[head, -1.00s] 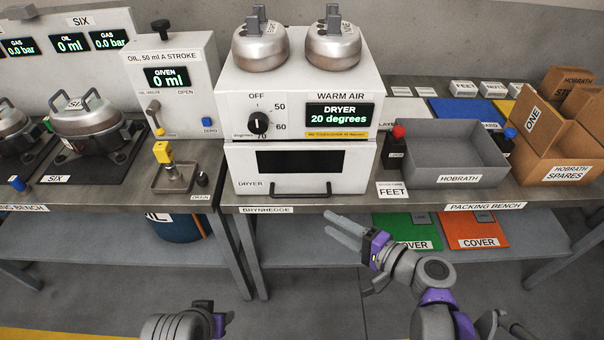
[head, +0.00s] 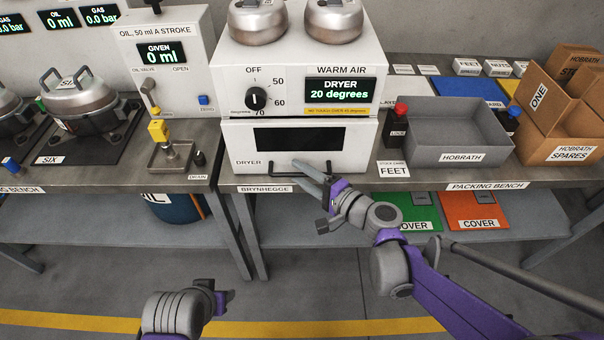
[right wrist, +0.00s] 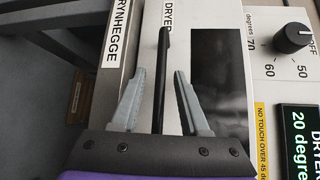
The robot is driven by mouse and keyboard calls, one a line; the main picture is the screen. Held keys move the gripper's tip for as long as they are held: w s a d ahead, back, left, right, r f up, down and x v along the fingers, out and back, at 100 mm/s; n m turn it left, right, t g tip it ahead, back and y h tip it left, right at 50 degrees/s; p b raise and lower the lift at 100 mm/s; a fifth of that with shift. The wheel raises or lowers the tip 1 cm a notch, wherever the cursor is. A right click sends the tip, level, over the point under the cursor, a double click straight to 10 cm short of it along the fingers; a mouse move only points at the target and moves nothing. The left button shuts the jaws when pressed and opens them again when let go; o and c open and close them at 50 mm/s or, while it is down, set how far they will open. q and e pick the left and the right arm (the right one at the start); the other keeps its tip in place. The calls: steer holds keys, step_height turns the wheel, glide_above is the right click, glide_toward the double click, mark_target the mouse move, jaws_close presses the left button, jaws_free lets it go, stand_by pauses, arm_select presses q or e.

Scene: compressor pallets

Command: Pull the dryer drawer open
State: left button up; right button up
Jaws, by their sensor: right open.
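The white dryer (head: 298,100) stands on the bench, with its dial and a display reading 20 degrees. Its drawer (head: 345,160) is shut, with a dark window in its front and a dark bar handle (head: 318,176) low on it. My right gripper (head: 300,172) is open at the handle. In the right wrist view the handle (right wrist: 162,75) runs between the two spread fingers of the right gripper (right wrist: 160,72), with gaps on both sides. Part of my left arm shows at the lower left of the head view, but its fingers cannot be seen.
Two metal compressors (head: 258,22) stand on top of the dryer. The oil station's drip tray (head: 172,155) is to the left. The floor before the bench is clear.

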jaws_close()
stand_by(1.4)
